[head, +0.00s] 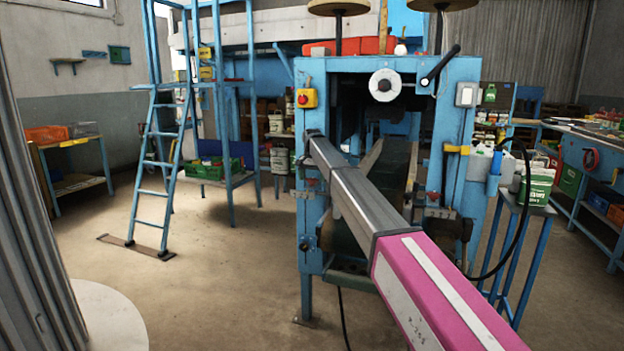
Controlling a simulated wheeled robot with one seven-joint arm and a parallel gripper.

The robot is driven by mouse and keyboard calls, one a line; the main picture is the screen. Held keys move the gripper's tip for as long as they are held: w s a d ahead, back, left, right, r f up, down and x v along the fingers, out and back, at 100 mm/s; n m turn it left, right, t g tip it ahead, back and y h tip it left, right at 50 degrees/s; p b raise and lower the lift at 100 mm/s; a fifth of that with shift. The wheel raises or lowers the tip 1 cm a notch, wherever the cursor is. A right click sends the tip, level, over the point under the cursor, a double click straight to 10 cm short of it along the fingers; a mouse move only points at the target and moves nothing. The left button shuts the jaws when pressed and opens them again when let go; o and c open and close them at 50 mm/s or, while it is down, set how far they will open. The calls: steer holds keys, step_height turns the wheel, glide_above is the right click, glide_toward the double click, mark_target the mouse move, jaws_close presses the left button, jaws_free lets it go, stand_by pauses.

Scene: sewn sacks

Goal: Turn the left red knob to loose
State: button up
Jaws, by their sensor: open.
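The left red knob (312,182) is a small red piece on the left upright of the blue machine (313,230), low on its front face. Another small red knob (433,196) sits on the right upright at a similar height. Both are too small for me to tell how far they are turned. A long grey and magenta beam, which I take to be my arm, reaches from the lower right to the left upright, its far end just above the left knob. I see no fingers of my gripper at that end.
A yellow box with a red button (304,98) is on the left upright. A blue ladder (158,165) and shelves stand behind at left. A small stand with a green-labelled container (537,183) is to the right.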

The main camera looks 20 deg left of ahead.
steer(key=shift+f, duration=0.1)
steer(key=shift+c, duration=0.3)
steer(key=c, duration=0.9)
steer(key=shift+n, duration=0.4)
steer(key=n, duration=0.3)
steer(key=shift+n, duration=0.4)
steer(key=n, duration=1.3)
steer(key=shift+n, duration=0.4)
